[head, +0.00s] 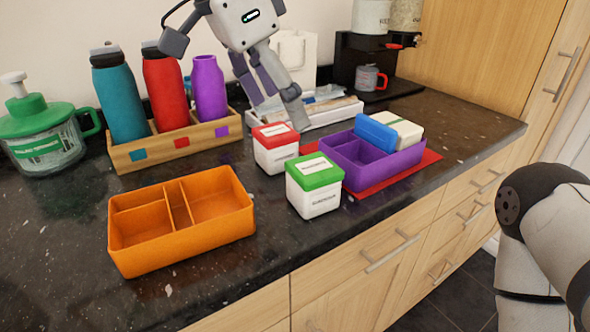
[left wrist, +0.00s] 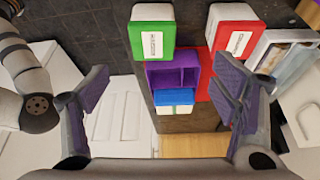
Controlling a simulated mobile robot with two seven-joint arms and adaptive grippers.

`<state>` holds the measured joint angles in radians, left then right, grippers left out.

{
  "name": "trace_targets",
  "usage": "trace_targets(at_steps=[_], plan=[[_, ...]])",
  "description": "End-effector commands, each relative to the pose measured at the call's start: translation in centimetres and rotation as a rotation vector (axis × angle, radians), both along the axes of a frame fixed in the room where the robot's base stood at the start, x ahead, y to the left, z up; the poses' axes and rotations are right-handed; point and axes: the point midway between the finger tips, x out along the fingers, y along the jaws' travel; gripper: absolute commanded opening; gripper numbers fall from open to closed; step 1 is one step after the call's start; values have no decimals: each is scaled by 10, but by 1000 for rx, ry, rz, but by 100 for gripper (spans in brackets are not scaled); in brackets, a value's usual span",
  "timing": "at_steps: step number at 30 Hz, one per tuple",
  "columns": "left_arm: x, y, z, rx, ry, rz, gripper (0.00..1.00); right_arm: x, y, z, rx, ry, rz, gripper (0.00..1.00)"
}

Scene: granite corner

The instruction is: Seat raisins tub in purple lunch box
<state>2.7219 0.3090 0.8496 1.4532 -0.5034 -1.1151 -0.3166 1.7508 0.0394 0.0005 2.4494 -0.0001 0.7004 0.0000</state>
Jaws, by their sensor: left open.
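The purple lunch box (head: 372,163) sits on a red mat. A blue block-like item (head: 375,133) and a white item with a green edge (head: 403,131) fill its back part; its front compartments look empty. A red-lidded white tub (head: 275,150) and a green-lidded white tub (head: 314,190) stand upright to its left; I cannot read for sure which one is raisins. My left gripper (head: 277,108) is open and empty, above and behind the red-lidded tub. In the left wrist view, the open left gripper (left wrist: 160,100) has both tubs beyond its fingers. My right gripper is out of view.
An orange divided box (head: 180,220) stands empty at front left. A wooden rack (head: 175,145) with bottles and a green-lidded chopper (head: 42,140) stand behind. A white tray (head: 320,112) and a coffee machine (head: 370,70) are at the back. The counter's right end is clear.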

Motion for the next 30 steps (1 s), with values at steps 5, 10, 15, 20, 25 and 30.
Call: trace_targets(at_steps=[5, 10, 15, 20, 25, 30], plan=[[7, -13, -41, 2, 12, -2, 80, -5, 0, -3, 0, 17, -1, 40], [12, -21, -62, 2, 9, 0, 80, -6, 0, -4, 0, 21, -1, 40], [16, -35, -92, 1, 10, -2, 80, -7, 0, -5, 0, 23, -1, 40], [20, -41, -107, 0, 6, -1, 80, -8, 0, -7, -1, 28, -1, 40], [20, -41, -107, 0, 4, 0, 80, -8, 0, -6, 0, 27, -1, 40], [20, -41, -106, 0, 4, 0, 46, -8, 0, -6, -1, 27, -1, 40]])
